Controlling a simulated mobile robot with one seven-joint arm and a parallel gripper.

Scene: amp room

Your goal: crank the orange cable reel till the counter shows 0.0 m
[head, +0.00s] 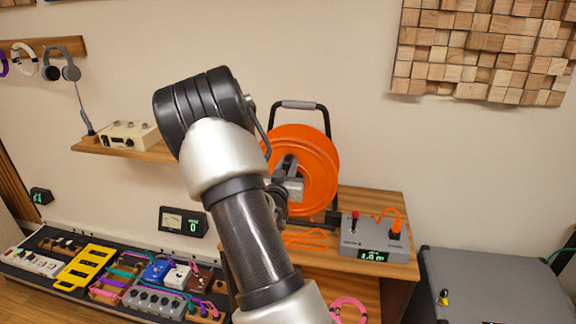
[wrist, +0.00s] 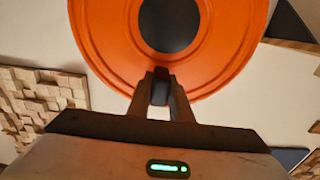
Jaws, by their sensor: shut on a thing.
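The orange cable reel (head: 318,165) stands upright in a dark frame on a wooden shelf, partly hidden behind my arm in the head view. In the wrist view the reel (wrist: 105,45) fills the top, with a dark round hub at its centre. My gripper (wrist: 160,88) is shut on the dark crank handle (wrist: 160,93) near the lower rim of the reel. In the head view my gripper (head: 288,188) is in front of the reel's face. The counter (head: 371,256) glows green on a grey box right of the reel; it seems to read 1.0 m, but the digits are small.
Orange cable (head: 385,216) runs to the grey box, and loose orange loops (head: 305,238) lie on the shelf below the reel. A pedalboard (head: 130,285) with several pedals is at lower left. A grey case (head: 490,285) stands at right. Wooden wall panels (head: 480,50) hang above.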

